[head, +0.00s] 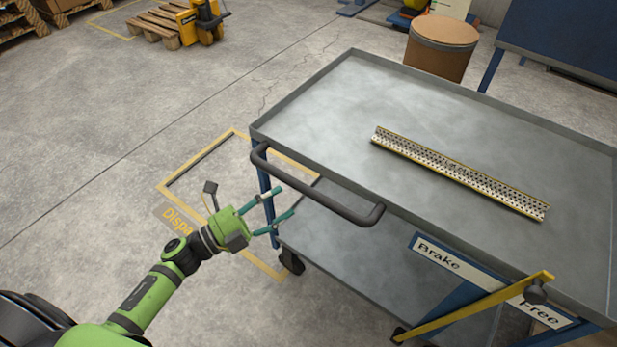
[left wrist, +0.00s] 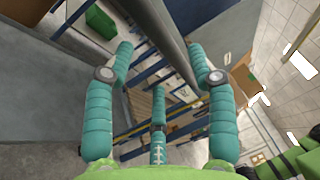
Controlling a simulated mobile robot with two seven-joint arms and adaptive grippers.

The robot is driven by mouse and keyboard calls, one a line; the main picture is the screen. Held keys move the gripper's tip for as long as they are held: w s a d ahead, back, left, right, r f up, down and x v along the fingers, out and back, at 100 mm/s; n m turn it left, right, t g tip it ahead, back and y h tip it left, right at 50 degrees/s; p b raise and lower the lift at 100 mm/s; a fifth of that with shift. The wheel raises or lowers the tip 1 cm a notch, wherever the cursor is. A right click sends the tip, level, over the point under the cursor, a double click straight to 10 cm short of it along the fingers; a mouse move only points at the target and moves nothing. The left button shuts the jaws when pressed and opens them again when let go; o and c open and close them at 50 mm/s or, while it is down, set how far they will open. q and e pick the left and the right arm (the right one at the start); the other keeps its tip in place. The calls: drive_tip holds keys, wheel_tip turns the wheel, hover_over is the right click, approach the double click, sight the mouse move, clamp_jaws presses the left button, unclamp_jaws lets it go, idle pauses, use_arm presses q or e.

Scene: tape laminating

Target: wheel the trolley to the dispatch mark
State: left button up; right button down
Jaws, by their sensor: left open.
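The trolley (head: 340,110) is a grey steel cart with blue legs, a lower shelf and a dark bar handle (head: 318,190) on its near side. The dispatch mark (head: 170,187) is a yellow floor outline, partly hidden by the trolley and my arm, lettered "Dispa…". A yellow lever (head: 470,312) with a black knob crosses the "Brake" and "Free" labels; its knob is by "Free". My left gripper (head: 286,202) is open and empty, just below and left of the handle. In the left wrist view the handle (left wrist: 165,40) shows beyond and between the open fingers (left wrist: 160,52). My right gripper is out of view.
A perforated metal strip (head: 460,172) lies on the trolley top. A brown drum (head: 440,52) and a blue bench (head: 570,40) stand behind. A pallet (head: 155,24) with a yellow truck (head: 200,22) is at the back left.

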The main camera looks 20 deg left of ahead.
sight(300, 187)
use_arm(q)
drive_tip(key=p+x, duration=0.1)
drive_tip(key=x, duration=0.5)
drive_tip(key=shift+d+r, duration=0.15)
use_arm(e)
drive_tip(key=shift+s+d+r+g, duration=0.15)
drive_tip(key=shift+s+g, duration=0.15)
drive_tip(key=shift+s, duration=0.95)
use_arm(q)
clamp_jaws()
